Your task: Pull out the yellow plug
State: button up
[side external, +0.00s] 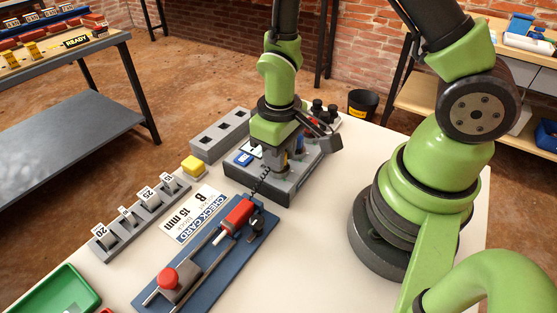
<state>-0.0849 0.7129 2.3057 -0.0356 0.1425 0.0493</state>
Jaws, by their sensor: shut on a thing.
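My gripper (277,160) points down over a grey box (268,190) with sockets in its top, near the back middle of the white table. Its jaws are shut on a small yellowish piece, apparently the yellow plug (283,159), mostly hidden by the fingers. I cannot tell whether the plug is seated in the box or lifted. A blue plug piece (243,158) sits at the box's left side. A dark coiled cord (260,182) runs from close to the jaws down to a red block (238,214).
The red block is on a blue rail fixture (215,262) with a red knob (168,279). A yellow block (193,165), a check card (193,213), a numbered weight rack (140,215) and a grey socket block (220,135) lie left. A green tray (62,290) is front left.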

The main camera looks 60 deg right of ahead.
jog(key=shift+r, duration=0.15)
jog(key=shift+r, duration=1.15)
jog(key=shift+r, duration=0.1)
jog(key=shift+r, duration=2.2)
jog(key=shift+w, duration=0.1)
